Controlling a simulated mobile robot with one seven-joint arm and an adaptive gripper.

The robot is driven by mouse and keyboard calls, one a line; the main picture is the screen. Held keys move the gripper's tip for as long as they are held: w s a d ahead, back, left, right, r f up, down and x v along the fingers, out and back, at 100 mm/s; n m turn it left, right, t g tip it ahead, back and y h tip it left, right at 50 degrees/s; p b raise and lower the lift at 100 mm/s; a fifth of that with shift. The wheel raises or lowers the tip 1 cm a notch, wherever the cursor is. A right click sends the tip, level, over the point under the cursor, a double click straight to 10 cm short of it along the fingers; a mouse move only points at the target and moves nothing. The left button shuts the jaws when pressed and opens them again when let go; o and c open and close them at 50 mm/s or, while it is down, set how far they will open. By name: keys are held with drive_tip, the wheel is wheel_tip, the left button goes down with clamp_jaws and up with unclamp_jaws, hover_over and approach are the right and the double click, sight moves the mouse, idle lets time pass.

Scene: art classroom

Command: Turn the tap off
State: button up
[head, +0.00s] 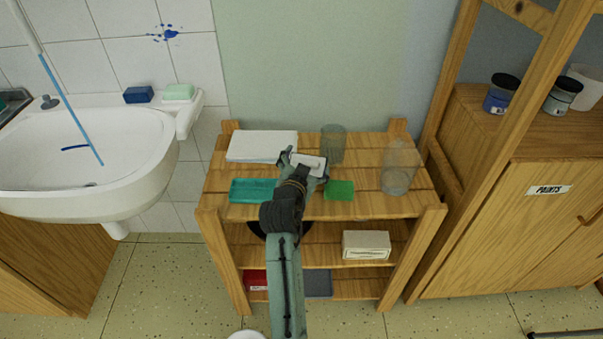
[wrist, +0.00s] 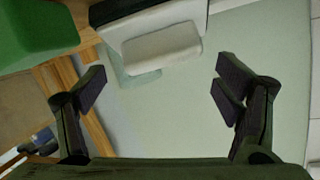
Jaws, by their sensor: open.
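The white sink (head: 85,185) is at the left of the head view. A pale spout (head: 26,22) comes in from the top left. A thin blue stream (head: 70,108) runs from its end down into the basin, with a dark blue mark at the bottom. A small grey knob (head: 50,102) sits on the sink's back rim; I cannot tell whether it is the tap handle. My gripper (head: 304,163) is over the wooden shelf, right of the sink and well apart from the tap. In the wrist view my gripper (wrist: 160,80) is open, fingers spread, nothing clasped.
The shelf (head: 365,205) holds a teal tray (head: 252,191), a green block (head: 340,190), white paper (head: 262,146) and clear glasses (head: 398,168). A white block (wrist: 155,47) is near my fingers. A wooden cabinet (head: 500,235) stands right. Blue and green soaps (head: 179,92) sit by the sink.

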drive_tip(key=b+v, duration=0.1)
drive_tip(key=v, duration=1)
drive_tip(key=shift+b, duration=0.4)
drive_tip(key=shift+s+a, duration=0.1)
